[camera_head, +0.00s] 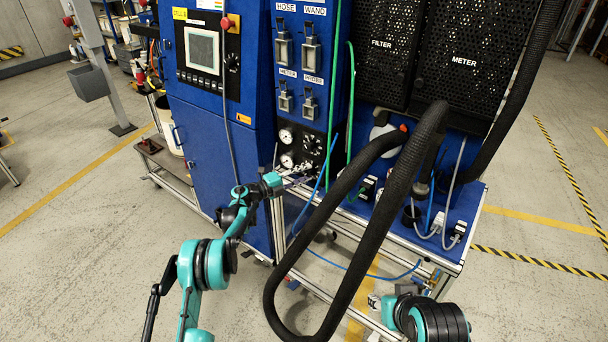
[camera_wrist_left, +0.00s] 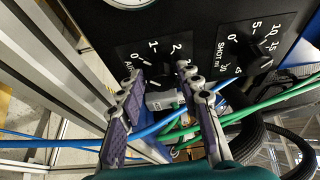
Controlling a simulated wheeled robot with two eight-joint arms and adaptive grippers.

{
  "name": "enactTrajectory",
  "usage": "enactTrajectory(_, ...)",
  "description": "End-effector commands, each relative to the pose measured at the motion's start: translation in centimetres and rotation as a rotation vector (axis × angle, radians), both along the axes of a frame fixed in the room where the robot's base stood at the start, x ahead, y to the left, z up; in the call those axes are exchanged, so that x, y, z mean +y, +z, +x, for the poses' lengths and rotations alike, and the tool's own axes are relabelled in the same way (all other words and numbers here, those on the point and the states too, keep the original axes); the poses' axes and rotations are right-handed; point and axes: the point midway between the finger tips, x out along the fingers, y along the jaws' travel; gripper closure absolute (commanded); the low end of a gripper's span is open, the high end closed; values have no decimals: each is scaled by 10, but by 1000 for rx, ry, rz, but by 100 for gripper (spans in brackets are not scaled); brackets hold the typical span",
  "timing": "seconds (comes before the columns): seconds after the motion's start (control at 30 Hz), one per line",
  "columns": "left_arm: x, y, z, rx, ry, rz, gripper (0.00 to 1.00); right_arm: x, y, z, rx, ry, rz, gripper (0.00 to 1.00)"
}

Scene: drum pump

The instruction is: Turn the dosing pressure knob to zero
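A black control panel (camera_head: 311,150) on the blue machine carries round gauges and small dials. In the left wrist view, one dial (camera_wrist_left: 152,48) with a numbered scale is right ahead of the fingers; its knob is dark and partly hidden by them. A second dial (camera_wrist_left: 262,50), marked SHOT, is to its right. I cannot read which is the dosing pressure knob. My left gripper (camera_head: 290,181) is at the panel's lower edge; its fingers (camera_wrist_left: 160,76) are spread apart, and contact with the knob cannot be made out. My right gripper (camera_head: 380,306) is low at the right, small and unclear.
A blue hose (camera_wrist_left: 155,128) and green hoses (camera_wrist_left: 258,110) run close to the left fingers. A thick black hose (camera_head: 366,255) loops in front of the machine between my arms. Metal frame rails (camera_head: 278,228) stand below the panel.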

Motion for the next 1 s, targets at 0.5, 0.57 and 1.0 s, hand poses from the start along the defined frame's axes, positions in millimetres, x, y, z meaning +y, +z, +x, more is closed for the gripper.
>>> enactTrajectory(0.5, 18, 0, -9, -1, 3, 1, 50, 0, 0, 0, 0, 0, 0, 60)
enactTrajectory(0.57, 27, 0, -16, -1, 3, 1, 50, 0, 0, 0, 0, 0, 0, 60)
enactTrajectory(1.0, 97, -1, -58, 0, 2, 0, 50, 0, 0, 0, 0, 0, 0, 60)
